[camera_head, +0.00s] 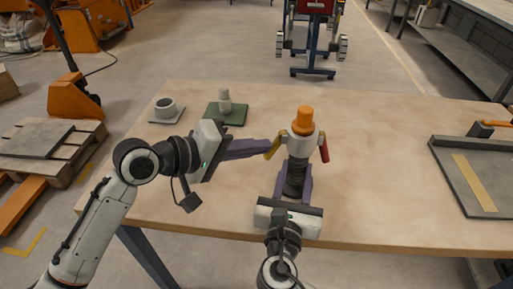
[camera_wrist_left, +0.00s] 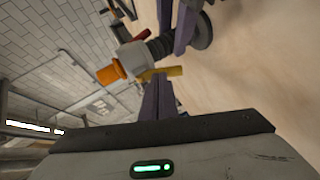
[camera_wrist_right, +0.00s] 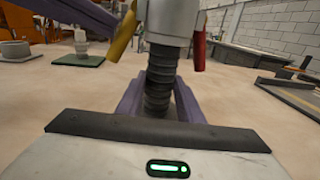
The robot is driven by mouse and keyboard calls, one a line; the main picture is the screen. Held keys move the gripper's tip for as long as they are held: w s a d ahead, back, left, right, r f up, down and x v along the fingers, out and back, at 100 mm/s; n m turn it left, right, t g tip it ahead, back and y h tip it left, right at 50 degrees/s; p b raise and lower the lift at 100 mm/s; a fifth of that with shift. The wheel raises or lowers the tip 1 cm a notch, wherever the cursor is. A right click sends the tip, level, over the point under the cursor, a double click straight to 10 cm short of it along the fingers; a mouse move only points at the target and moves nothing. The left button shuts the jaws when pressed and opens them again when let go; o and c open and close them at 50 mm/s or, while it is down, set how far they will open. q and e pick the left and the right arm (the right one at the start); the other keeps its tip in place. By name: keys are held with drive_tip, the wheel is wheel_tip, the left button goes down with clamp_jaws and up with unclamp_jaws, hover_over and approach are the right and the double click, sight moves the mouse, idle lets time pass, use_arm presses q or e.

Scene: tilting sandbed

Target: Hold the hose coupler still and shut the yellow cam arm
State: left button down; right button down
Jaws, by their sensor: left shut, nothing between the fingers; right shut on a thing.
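The hose coupler (camera_head: 302,145) stands upright near the table's middle, with a pale body, an orange top (camera_head: 303,120) and a black ribbed hose (camera_wrist_right: 160,80) below. The yellow cam arm (camera_head: 272,149) slants down and outward on its left side; it also shows in the left wrist view (camera_wrist_left: 160,73). A red cam arm (camera_wrist_right: 199,48) hangs close to the right side. My left gripper (camera_head: 267,146) is shut and empty, its tips right at the yellow cam arm; I cannot tell whether they touch. My right gripper (camera_head: 294,180) is shut on the ribbed hose part, below the body.
A green mat (camera_head: 237,119) with a pale fitting (camera_head: 225,100) and a grey plate with a round cup (camera_head: 165,108) lie at the back left. A grey tray (camera_head: 440,165) with a tan strip sits at the right. The tabletop between the coupler and tray is clear.

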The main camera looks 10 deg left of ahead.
drive_tip(key=shift+r, duration=0.1)
use_arm(q)
drive_tip(key=v, duration=1.4)
use_arm(e)
drive_tip(key=c, duration=1.2)
unclamp_jaws()
drive_tip(key=shift+o, duration=0.2)
